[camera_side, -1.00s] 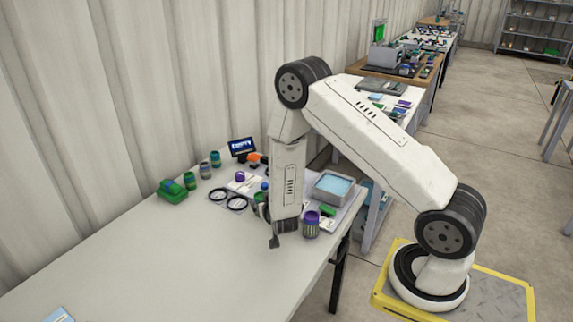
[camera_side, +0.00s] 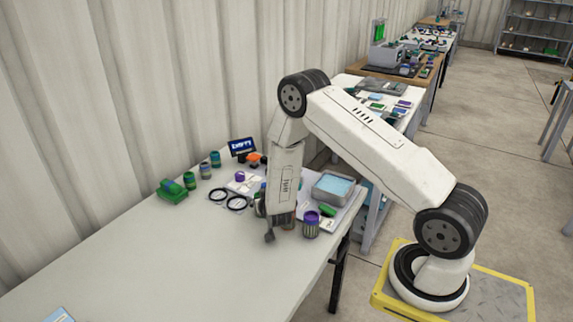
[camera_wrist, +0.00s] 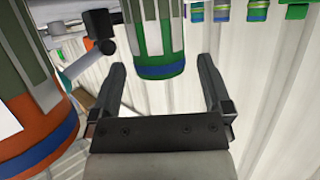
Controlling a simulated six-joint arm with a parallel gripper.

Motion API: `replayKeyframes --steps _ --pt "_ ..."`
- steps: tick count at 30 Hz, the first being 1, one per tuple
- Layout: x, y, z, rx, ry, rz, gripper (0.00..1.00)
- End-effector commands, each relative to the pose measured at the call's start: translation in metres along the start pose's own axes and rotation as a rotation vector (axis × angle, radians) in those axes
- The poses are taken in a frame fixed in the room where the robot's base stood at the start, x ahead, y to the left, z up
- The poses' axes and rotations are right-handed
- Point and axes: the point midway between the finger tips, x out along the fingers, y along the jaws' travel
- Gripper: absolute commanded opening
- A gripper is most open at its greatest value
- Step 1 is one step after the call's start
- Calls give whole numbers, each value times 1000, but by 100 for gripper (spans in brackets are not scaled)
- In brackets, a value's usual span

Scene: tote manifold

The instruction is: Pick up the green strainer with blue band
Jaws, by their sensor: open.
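A strainer with grey-green and white slats, a green end and a blue band (camera_wrist: 162,60) hangs into the top middle of the wrist view. My gripper (camera_wrist: 162,72) is open, with one finger on each side of the strainer's green end. No contact shows. In the side view my gripper (camera_side: 279,229) is low over the table's near right part. I cannot pick out this strainer there for sure; my arm hides part of that area.
In the wrist view a similar orange-ended strainer with a blue band (camera_wrist: 40,128) stands close at left. In the side view a purple-topped strainer (camera_side: 311,226) is just right of my gripper. Black rings (camera_side: 237,203) and a grey tray (camera_side: 333,187) are nearby.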

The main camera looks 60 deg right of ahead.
Motion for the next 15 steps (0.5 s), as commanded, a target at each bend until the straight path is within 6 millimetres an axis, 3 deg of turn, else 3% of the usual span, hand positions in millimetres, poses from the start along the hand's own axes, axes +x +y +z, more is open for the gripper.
replayKeyframes --steps 9,15 --pt "0 0 0 0 0 0 100" --pt "0 0 0 0 0 0 36"
